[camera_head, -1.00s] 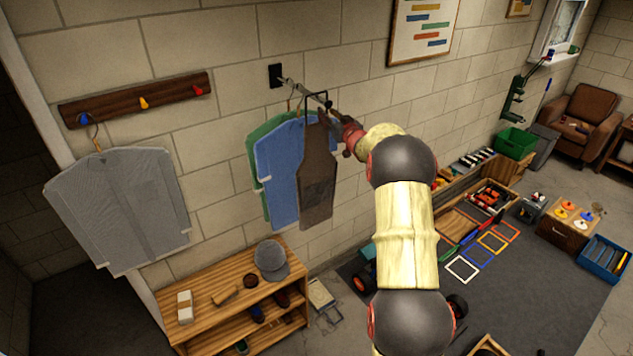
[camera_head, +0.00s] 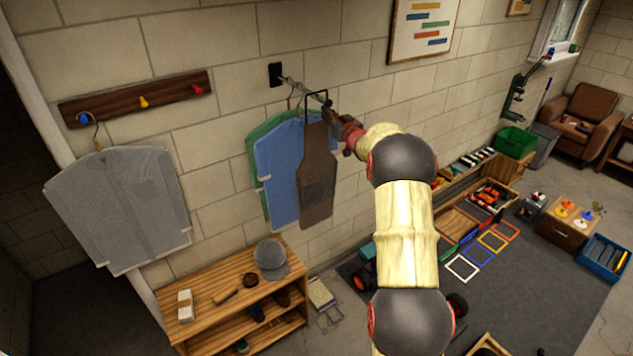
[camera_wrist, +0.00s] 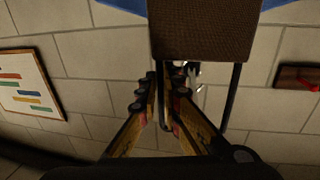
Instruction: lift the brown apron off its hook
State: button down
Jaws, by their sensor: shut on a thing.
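The brown apron (camera_head: 318,180) hangs by its black neck strap in front of a blue shirt (camera_head: 278,175) at the wall rail (camera_head: 290,83). My gripper (camera_head: 331,113) is at the apron's upper right, beside the strap. In the wrist view my gripper (camera_wrist: 167,92) is shut on one side of the black neck strap, close to the apron's brown top edge (camera_wrist: 203,45). The strap's other side (camera_wrist: 233,95) runs free to the right. Whether the strap still rests on the hook is too small to tell.
A green garment (camera_head: 255,140) hangs behind the blue shirt. A grey shirt (camera_head: 125,205) hangs from a peg rack (camera_head: 135,100) at left. A wooden bench (camera_head: 205,325) with a grey cap (camera_head: 270,257) stands below. A framed chart (camera_head: 423,30) is on the wall.

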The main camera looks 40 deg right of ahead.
jog(key=shift+r, duration=0.2)
dwell(0.6)
jog(key=s+a+r, duration=0.1)
jog(key=s+r, duration=0.1)
jog(key=s, duration=0.7)
jog(key=s+a+r+b, duration=0.1)
jog(key=s+a+r, duration=0.1)
jog(key=s, duration=0.6)
jog(key=shift+s+a+b, duration=0.25)
jog(key=shift+s+b, duration=0.05)
jog(key=shift+s, duration=0.05)
dwell(0.3)
jog(key=s, duration=0.9)
dwell(1.1)
jog(key=shift+r, duration=0.1)
dwell(0.5)
